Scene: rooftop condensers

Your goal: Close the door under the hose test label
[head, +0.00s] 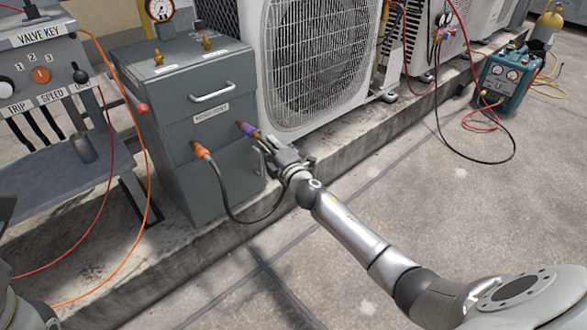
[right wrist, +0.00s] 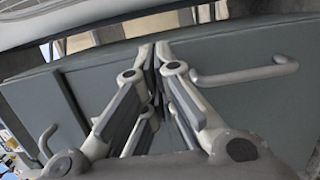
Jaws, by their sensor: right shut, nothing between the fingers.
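The grey cabinet (head: 190,135) carries a hose test label (head: 211,113), partly blurred, below its upper bar handle (head: 212,92). The lower front door (head: 215,190) looks about flush with the cabinet, but I cannot tell whether it is fully closed. A handle (head: 258,162) shows at its right side, partly behind my gripper. My right gripper (head: 270,146) is shut and empty, at the cabinet's lower right front. In the right wrist view its fingertips (right wrist: 154,52) meet close to a grey panel with a bar handle (right wrist: 250,73); contact is unclear. My left gripper is out of view.
An orange fitting (head: 200,150) with a dark looping hose and a purple fitting (head: 246,130) are at the cabinet front. A condenser (head: 318,60) stands right on a concrete ledge. A valve key panel (head: 40,75) stands left.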

